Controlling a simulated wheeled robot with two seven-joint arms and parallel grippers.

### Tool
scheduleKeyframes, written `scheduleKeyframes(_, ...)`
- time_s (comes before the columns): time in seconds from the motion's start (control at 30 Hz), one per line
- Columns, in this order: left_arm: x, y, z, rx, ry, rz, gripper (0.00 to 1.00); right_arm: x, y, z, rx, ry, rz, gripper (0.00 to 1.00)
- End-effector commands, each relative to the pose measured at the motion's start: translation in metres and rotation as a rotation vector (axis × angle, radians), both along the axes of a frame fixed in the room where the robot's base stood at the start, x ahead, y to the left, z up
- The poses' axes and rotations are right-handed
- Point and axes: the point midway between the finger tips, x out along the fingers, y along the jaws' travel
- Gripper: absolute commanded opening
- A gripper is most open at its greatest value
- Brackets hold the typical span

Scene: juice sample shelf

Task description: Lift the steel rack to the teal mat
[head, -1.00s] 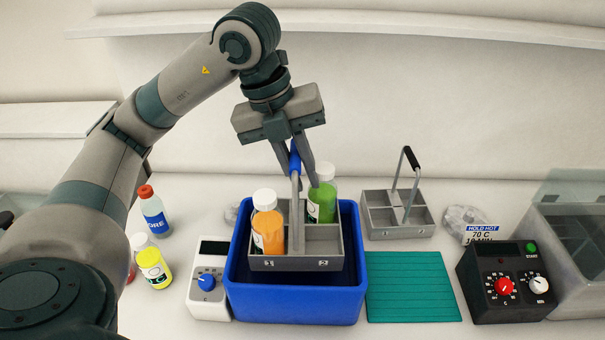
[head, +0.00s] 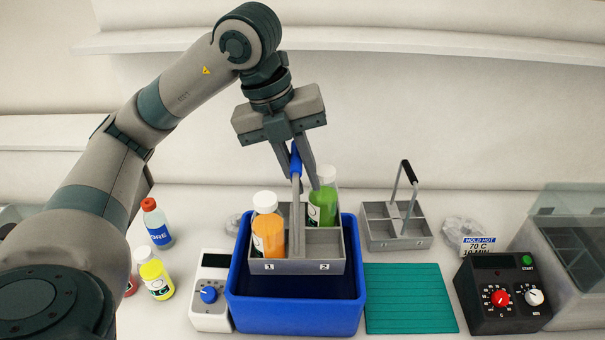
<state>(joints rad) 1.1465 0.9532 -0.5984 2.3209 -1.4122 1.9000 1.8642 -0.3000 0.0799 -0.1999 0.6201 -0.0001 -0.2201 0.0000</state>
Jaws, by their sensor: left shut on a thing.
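The steel rack (head: 298,266) with a blue handle hangs over the blue tub (head: 296,318). It carries an orange bottle (head: 268,236) front left and a green bottle (head: 322,207) at the back right. My left gripper (head: 297,168) is shut on the rack's blue handle from above. The rack's lower part is above the tub's front wall, and dark tub interior shows below it. The teal mat (head: 411,298) lies bare on the counter, just right of the tub. My right gripper is not in view.
A second grey rack with a black handle (head: 381,231) stands behind the mat. A black heater box with dials (head: 503,303) stands right of the mat. A white dial unit (head: 211,307) and several bottles (head: 156,279) stand left of the tub.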

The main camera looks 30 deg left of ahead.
Motion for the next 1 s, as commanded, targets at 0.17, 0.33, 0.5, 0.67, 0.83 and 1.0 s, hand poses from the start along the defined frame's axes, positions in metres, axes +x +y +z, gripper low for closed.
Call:
scheduleKeyframes(0.17, 0.004, -0.007, 0.002, -0.002, -0.002, -0.002, 0.0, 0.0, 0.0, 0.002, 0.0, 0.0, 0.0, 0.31)
scheduleKeyframes(0.33, 0.01, -0.017, 0.002, -0.003, -0.003, -0.001, 0.0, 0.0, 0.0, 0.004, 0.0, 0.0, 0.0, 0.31)
scheduleKeyframes(0.5, 0.014, -0.026, 0.002, -0.003, -0.002, -0.001, 0.0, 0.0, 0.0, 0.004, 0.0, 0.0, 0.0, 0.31)
scheduleKeyframes(0.67, 0.02, -0.035, 0.002, -0.003, -0.003, -0.001, 0.0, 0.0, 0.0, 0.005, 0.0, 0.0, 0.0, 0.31)
scheduleKeyframes(0.83, 0.024, -0.044, 0.002, -0.003, -0.002, -0.001, 0.0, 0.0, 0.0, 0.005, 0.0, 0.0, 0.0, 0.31)
scheduleKeyframes(1.0, 0.03, -0.054, 0.002, -0.003, -0.004, -0.001, 0.0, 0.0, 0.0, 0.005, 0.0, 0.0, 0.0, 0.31)
